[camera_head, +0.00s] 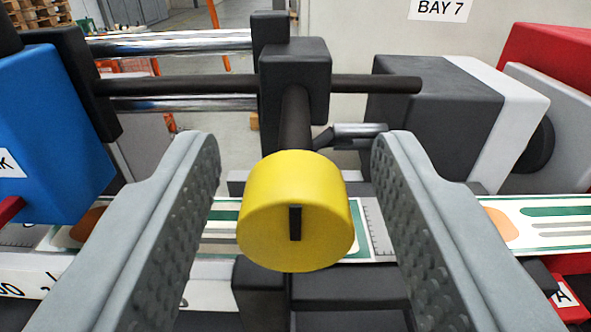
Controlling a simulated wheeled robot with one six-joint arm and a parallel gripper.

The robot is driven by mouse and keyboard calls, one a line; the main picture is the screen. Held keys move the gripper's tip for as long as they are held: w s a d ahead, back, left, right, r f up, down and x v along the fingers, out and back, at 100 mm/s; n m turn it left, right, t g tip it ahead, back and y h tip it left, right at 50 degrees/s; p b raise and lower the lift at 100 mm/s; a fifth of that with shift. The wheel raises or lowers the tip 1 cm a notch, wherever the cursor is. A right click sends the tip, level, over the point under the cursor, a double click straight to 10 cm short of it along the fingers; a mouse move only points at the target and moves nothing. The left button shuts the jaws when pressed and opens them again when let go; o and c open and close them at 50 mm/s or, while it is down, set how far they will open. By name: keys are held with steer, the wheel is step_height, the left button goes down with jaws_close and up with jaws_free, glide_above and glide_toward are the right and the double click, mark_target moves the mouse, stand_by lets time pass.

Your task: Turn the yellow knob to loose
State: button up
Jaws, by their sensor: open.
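The yellow knob (268,205) is a round cylinder facing me, with a short dark upright mark (295,223) on its front face. It sits on the end of a dark shaft (295,120) that comes from a black block (295,75) on a horizontal dark rod. My gripper (295,170) is open, with one grey textured finger on each side of the knob. A gap shows between each finger and the knob, so neither appears to touch it. The knob's far side is hidden.
A printed label strip (540,225) runs across behind the fingers. A blue box (50,130) stands at left, a dark grey and white unit (440,105) at right, with red parts beyond. Chrome rollers (180,42) lie behind the dark rod. Black blocks (350,290) sit below the knob.

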steer(key=c, duration=1)
steer(key=shift+n, duration=0.4)
steer(key=n, duration=0.3)
steer(key=shift+n, duration=0.3)
steer(key=n, duration=0.4)
steer(key=shift+n, duration=0.3)
steer(key=n, duration=0.4)
steer(key=shift+n, duration=0.3)
steer(key=n, duration=0.4)
steer(key=shift+f, duration=0.1)
steer(key=shift+n, duration=0.3)
